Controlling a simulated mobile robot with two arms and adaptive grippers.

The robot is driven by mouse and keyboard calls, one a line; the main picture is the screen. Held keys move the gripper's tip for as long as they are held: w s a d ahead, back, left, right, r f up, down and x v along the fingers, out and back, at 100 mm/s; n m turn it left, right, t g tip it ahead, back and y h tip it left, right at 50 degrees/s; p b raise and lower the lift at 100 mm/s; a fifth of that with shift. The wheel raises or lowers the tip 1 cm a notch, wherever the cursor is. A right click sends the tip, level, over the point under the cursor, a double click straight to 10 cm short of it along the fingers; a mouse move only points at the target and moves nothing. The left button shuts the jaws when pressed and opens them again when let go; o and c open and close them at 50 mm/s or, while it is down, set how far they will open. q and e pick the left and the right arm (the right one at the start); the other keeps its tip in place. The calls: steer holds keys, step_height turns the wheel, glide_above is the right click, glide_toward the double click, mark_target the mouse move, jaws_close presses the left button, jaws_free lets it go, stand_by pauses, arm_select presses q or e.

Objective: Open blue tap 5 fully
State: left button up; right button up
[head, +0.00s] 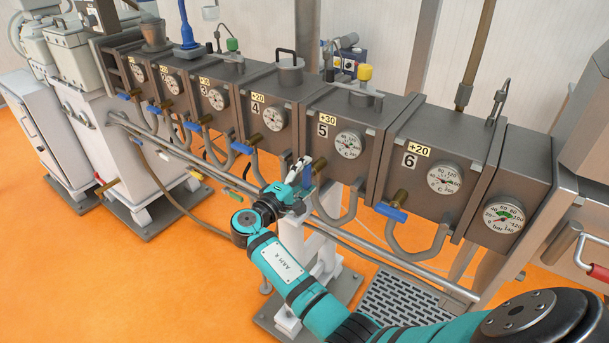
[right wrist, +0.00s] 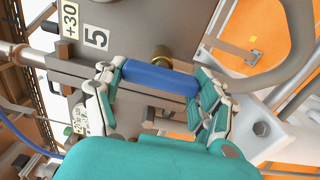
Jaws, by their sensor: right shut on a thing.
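Blue tap 5 has a blue bar handle (right wrist: 160,78) on a brass stem (right wrist: 162,54), below the box labelled +30 and 5 (head: 322,131). In the right wrist view the handle runs in the direction from the +30 label to the 5, so it stands roughly upright on the box front. My right gripper (head: 301,173) is shut on this handle, with one finger at each end of it. In the head view the gripper hides most of the handle; the brass stem (head: 319,164) shows beside it. My left gripper is not in view.
Tap 6 (head: 390,212) to the right and tap 4 (head: 241,148) to the left have blue handles lying crosswise. A bent grey pipe (head: 352,203) hangs close to tap 5. A long rail (head: 395,262) runs in front, over a floor grate (head: 400,298).

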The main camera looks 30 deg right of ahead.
steer(key=shift+r, duration=0.15)
steer(key=o, duration=1.2)
steer(key=shift+w, duration=0.1)
steer(key=shift+c, duration=0.2)
steer(key=v, duration=1.2)
steer(key=shift+f, duration=0.3)
